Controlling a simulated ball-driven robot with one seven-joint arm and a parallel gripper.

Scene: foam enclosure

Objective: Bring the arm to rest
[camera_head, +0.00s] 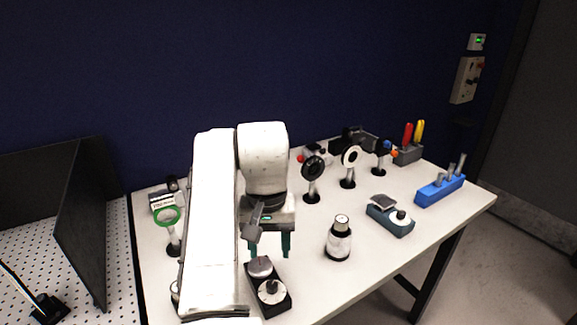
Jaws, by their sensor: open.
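My white arm (212,215) reaches up from the bottom of the head view and bends over the table. Its end, my gripper (268,246), points down with two dark green fingers spread apart. I see nothing between the fingers. The gripper is above the left part of the white table (310,292), behind a black device with a grey cap and a round dial (272,290). I cannot tell the exact height of the fingertips above the table. My arm hides part of the table's left side.
A black and white bottle (339,240) stands right of my gripper. A blue-grey scale (390,216) and a blue rack (440,190) are farther right. Ring-shaped optics on posts (312,168) stand behind. Black panels (82,225) stand left.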

